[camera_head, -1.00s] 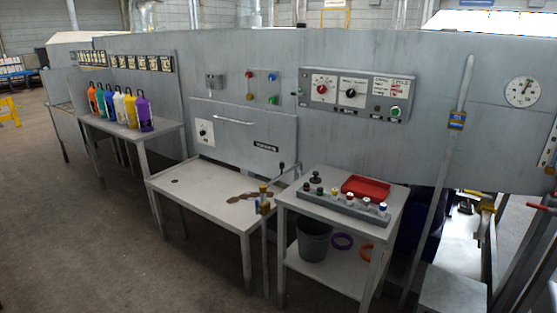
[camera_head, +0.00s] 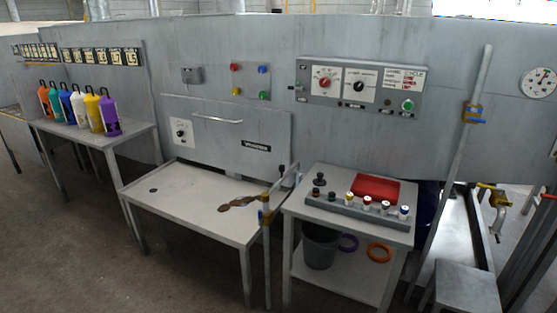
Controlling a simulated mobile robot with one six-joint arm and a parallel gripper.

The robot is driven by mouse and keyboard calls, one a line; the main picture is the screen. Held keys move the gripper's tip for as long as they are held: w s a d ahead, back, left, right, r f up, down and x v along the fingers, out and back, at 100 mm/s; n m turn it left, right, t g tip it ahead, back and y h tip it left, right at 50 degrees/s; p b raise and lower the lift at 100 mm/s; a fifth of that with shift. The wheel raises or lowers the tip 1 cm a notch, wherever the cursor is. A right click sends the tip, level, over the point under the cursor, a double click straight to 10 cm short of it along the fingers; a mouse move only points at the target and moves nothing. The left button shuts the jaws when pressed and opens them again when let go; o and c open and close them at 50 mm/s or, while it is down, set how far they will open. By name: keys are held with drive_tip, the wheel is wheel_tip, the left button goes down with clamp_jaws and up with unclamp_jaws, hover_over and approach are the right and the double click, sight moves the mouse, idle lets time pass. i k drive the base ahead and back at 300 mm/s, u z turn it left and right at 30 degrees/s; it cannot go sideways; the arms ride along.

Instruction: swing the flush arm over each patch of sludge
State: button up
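A brown patch of sludge (camera_head: 238,202) lies on the right part of the white table top, near the right edge. A flush arm (camera_head: 285,185) on an upright post stands at that table's right corner, with a brass-coloured fitting (camera_head: 265,213) and a dark knob at its upper end. The arm appears to slope from the post up toward the panel, beside the sludge; I cannot tell whether it reaches over any of it. A small dark round spot (camera_head: 153,190), perhaps a drain, is at the table's left. My gripper is not in view.
A side table holds a grey rack (camera_head: 345,205) of several capped cylinders and a red tray (camera_head: 376,188); a bucket (camera_head: 320,247) and rings sit below. Coloured bottles (camera_head: 78,108) stand on the left table. A grey stool (camera_head: 462,290) is at right. Floor at front left is clear.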

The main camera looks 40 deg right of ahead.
sight(266, 196)
drive_tip(key=z, duration=0.05)
drive_tip(key=i, duration=0.95)
drive_tip(key=u, duration=0.2)
